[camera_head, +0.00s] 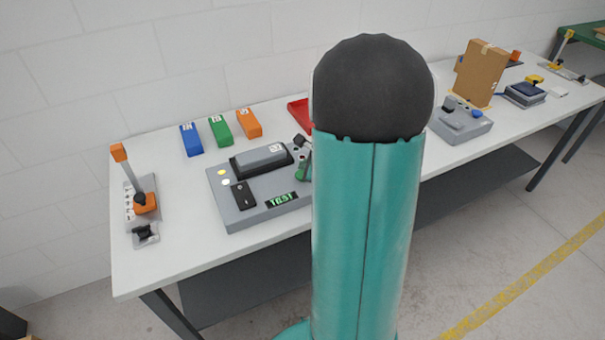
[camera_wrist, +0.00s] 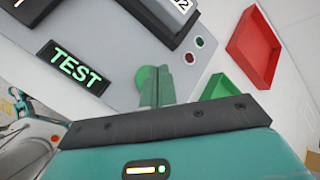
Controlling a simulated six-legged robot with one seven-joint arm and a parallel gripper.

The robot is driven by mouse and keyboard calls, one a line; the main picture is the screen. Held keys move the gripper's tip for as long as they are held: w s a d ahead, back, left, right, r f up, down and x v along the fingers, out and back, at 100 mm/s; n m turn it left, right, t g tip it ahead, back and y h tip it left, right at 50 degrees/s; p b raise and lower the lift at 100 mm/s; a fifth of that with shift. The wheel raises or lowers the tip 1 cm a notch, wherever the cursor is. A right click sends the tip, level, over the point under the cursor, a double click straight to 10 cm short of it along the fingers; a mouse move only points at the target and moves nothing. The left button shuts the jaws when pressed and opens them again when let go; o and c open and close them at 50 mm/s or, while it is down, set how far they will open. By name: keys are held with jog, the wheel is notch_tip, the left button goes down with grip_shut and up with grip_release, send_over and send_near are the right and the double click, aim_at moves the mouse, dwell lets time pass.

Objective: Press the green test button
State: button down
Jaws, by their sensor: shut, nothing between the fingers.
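The green test button (camera_wrist: 143,75) is a round green disc on the grey test machine, partly hidden behind my fingers in the wrist view. My gripper (camera_wrist: 156,72) is shut and empty, its fingertips over the button; I cannot tell whether they touch it. The grey machine (camera_head: 239,211) stands on the white table in the head view, with a black-topped press block (camera_head: 262,160) on it. Its display (camera_wrist: 74,68) reads TEST in green. In the head view my arm hides the machine's right end, and the button cannot be made out clearly.
Blue (camera_head: 191,139), green (camera_head: 220,131) and orange (camera_head: 248,123) blocks lie behind the machine. A lever stand (camera_head: 143,190) is at the table's left end. A red tray (camera_wrist: 257,48) and a green tray (camera_wrist: 218,88) lie beside the machine. A cardboard box (camera_head: 481,72) stands farther right.

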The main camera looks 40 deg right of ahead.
jog(key=shift+r, duration=2.5)
jog(key=a+r+n+y, duration=0.1)
jog(key=a+r+n, duration=0.25)
jog(key=a, duration=0.35)
jog(key=a+r+n+y, duration=0.2)
jog(key=a+r+n, duration=0.1)
jog(key=a+n, duration=0.3)
jog(key=s+a+r+n+g, duration=0.2)
jog(key=s+a+n, duration=0.25)
jog(key=a, duration=0.35)
jog(key=s+a+r+n+g, duration=0.1)
jog(key=s+a+r+n, duration=0.2)
jog(key=a+n, duration=0.35)
jog(key=s+a+r+n+h, duration=0.1)
jog(key=s+a+n+h, duration=0.1)
jog(key=s+n, duration=0.5)
jog(key=shift+s+a+r+g, duration=0.15)
jog(key=shift+s+a+g, duration=0.15)
jog(key=shift+s+a, duration=0.35)
